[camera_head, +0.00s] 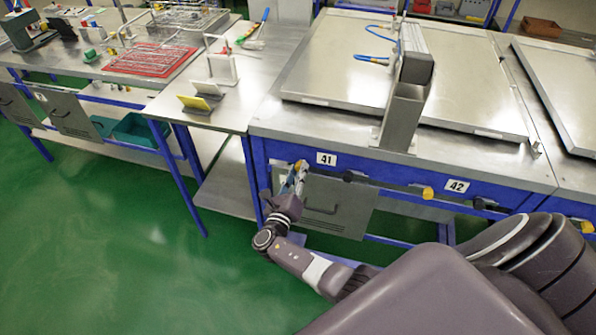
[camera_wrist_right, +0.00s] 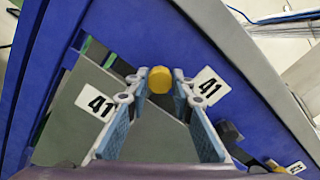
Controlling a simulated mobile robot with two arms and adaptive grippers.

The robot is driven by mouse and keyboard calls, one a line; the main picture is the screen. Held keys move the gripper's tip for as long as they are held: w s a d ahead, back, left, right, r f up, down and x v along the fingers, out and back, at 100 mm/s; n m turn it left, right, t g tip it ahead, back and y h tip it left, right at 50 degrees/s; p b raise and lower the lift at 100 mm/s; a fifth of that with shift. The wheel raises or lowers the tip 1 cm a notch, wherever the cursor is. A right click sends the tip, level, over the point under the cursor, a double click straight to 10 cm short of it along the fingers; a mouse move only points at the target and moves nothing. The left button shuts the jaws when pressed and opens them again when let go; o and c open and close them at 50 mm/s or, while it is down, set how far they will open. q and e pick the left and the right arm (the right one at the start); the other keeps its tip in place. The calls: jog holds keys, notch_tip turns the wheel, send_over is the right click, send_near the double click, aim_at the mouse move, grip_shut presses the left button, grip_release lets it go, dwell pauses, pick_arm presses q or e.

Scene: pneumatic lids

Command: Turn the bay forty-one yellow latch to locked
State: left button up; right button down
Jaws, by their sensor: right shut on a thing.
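The bay forty-one yellow latch (camera_wrist_right: 160,79) shows as a rounded yellow end between the fingertips of my right gripper (camera_wrist_right: 160,88). The fingers sit on either side of it and are shut on it. In the head view my right gripper (camera_head: 295,177) reaches the blue front rail just left of the white 41 label (camera_head: 327,158), and mostly hides the latch. The latch's turn position cannot be told. Two 41 labels show in the wrist view, one on the blue rail (camera_wrist_right: 209,86) and one on the grey door (camera_wrist_right: 101,103). My left gripper is not in view.
A grey door with a handle (camera_head: 335,206) hangs below the rail. Another yellow latch (camera_head: 428,192) sits left of the 42 label (camera_head: 456,186). A black knob (camera_head: 355,176) sits between them. The green floor (camera_head: 120,240) is clear at left.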

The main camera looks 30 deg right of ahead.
jog(key=shift+w+d+r, duration=0.1)
jog(key=shift+d+r, duration=0.05)
jog(key=shift+r, duration=0.1)
jog(key=c, duration=2.1)
grip_release()
jog(key=o, duration=0.4)
jog(key=shift+f, duration=0.2)
jog(key=v, duration=1.2)
